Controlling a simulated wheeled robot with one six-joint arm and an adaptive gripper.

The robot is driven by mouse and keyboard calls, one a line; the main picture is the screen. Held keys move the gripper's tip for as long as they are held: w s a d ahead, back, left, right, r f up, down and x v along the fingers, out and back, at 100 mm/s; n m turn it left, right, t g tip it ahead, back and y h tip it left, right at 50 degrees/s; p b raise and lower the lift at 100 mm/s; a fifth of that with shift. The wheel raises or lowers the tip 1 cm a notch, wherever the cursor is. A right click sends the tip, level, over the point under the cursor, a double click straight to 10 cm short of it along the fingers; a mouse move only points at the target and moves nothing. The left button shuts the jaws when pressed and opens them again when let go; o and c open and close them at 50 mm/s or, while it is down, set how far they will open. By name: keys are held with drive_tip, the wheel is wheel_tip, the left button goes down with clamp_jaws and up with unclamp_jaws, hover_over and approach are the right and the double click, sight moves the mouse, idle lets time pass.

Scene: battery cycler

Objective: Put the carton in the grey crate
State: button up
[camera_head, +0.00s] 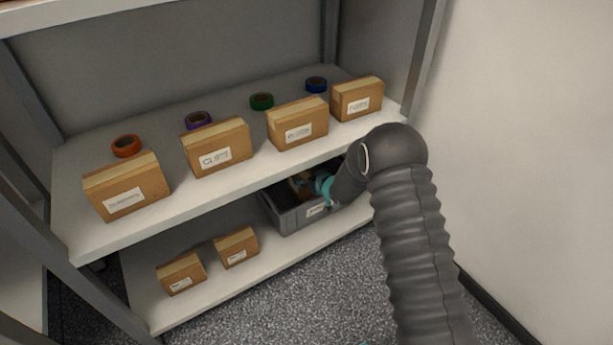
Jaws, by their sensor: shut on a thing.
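The grey crate (291,221) stands on the lower shelf, right of two small cartons, with a white label on its front. My gripper (314,188), with teal parts, is at the crate's opening under the upper shelf. It is shut on a brown carton (299,183), of which only a small part shows at the crate's mouth. The upper shelf edge and my gripper hide the rest. I cannot tell whether the carton touches the crate's floor.
Two small labelled cartons (182,273) (236,247) stand on the lower shelf (205,300). The upper shelf (215,202) holds several larger cartons (217,146) and tape rolls (262,101), and its edge runs close above the crate. A wall (530,130) stands to the right.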

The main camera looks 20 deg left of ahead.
drive_tip(key=shift+f, duration=0.15)
drive_tip(key=o, duration=1.1)
drive_tip(key=shift+f, duration=0.15)
drive_tip(key=o, duration=0.4)
drive_tip(key=shift+r, duration=0.3)
drive_tip(key=p+v, duration=0.1)
drive_tip(key=v, duration=1)
drive_tip(key=shift+s+d, duration=0.25)
drive_tip(key=shift+s, duration=0.1)
